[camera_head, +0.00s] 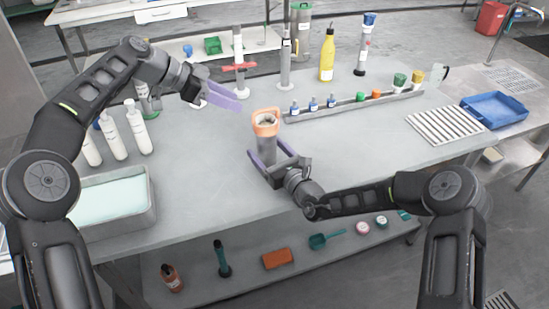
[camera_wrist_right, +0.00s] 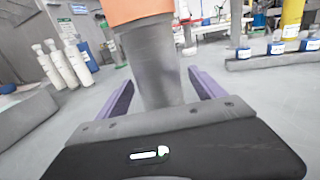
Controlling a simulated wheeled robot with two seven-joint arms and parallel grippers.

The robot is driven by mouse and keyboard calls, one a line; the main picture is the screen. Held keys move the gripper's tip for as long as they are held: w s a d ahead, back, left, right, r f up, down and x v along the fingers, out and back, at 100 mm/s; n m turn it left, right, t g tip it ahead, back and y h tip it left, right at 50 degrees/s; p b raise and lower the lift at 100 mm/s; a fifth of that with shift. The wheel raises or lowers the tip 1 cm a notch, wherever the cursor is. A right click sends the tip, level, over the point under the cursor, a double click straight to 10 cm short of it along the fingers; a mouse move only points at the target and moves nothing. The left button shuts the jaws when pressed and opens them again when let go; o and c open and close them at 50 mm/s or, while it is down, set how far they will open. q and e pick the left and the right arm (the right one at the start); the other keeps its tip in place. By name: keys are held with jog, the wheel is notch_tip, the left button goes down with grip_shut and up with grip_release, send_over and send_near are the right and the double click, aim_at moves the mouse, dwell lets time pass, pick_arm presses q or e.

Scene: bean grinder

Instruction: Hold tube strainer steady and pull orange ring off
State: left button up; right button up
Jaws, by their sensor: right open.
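The tube strainer (camera_head: 266,147) is a grey cylinder standing upright on the table, and its grey body also fills the middle of the right wrist view (camera_wrist_right: 152,62). The orange ring (camera_head: 265,121) sits around its top; its lower edge shows in the right wrist view (camera_wrist_right: 135,10). My right gripper (camera_head: 270,155) is open, with its purple fingers on either side of the strainer's lower body. In the right wrist view a gap shows between the strainer and the right finger. My left gripper (camera_head: 222,98) is raised to the upper left of the ring, apart from it; its purple fingers hold nothing visible.
A grey rack (camera_head: 350,106) with several small bottles lies behind and right of the strainer. White bottles (camera_head: 138,128) and a tray of pale liquid (camera_head: 108,199) stand at the left. A yellow bottle (camera_head: 327,58) stands at the back. The table right of the strainer is clear.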

jog(key=shift+w+a, duration=0.3)
jog(key=shift+w, duration=0.15)
